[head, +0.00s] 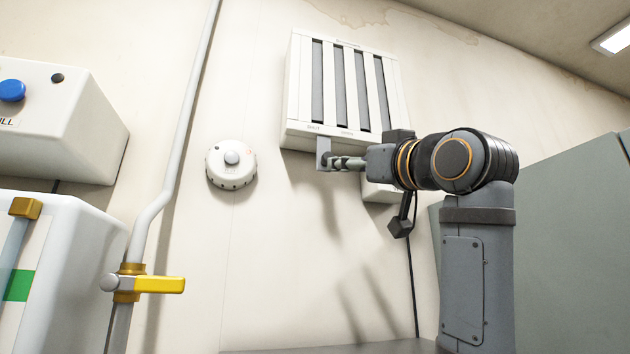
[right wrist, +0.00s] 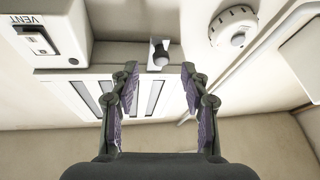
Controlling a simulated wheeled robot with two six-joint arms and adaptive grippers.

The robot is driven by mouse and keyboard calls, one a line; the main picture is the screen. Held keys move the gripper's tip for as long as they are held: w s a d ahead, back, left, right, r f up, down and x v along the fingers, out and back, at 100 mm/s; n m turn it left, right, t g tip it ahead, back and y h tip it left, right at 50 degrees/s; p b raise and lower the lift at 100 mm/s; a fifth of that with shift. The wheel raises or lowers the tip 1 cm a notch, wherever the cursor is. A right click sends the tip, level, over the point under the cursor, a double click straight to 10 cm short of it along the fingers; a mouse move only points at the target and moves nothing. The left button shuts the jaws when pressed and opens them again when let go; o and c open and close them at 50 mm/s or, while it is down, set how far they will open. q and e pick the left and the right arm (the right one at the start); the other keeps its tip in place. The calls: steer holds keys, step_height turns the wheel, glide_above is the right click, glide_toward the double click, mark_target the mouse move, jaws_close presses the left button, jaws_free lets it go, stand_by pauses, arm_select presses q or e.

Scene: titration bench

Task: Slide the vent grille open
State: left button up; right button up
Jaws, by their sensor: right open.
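The vent grille (head: 332,134) is a white wall box with several tall grey slots. Faint lettering runs along its lower edge, and the word at the left seems to read SHUT. A small metal tab (head: 323,151) hangs below its lower left part. In the right wrist view, the grille (right wrist: 88,76) appears upside down, and the tab carries a dark knob (right wrist: 160,57). My right gripper (right wrist: 160,72) is open, its two fingers apart, with the knob just ahead of the gap between the fingertips. I cannot tell whether they touch it. My left gripper is out of view.
A box marked VENT with a switch (right wrist: 38,38) sits below the grille, partly behind my right arm. A round white dial (head: 231,165) is on the wall to the left. A pipe with a yellow valve handle (head: 160,285) stands further left. Wall between dial and grille is clear.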

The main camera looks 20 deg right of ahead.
mark_target(330, 156)
steer(key=w+r+p, duration=0.1)
steer(key=p, duration=0.1)
steer(key=w+a+r+p, duration=0.1)
steer(key=w+p, duration=0.1)
steer(key=w+r+p, duration=0.2)
steer(key=shift+w+a, duration=0.1)
steer(key=shift+a, duration=0.25)
steer(key=w, duration=0.1)
steer(key=w+p, duration=0.1)
steer(key=w, duration=0.1)
steer(key=shift+a+r, duration=0.15)
steer(key=shift+a, duration=0.05)
steer(key=shift+s+r, duration=0.15)
steer(key=shift+s, duration=0.25)
steer(key=shift+c, duration=0.9)
steer(key=shift+w+d, duration=0.1)
steer(key=shift+d, duration=0.05)
steer(key=c, duration=0.5)
steer(key=shift+c, duration=1.1)
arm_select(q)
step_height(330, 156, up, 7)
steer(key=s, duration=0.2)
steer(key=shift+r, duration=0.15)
arm_select(e)
jaws_close()
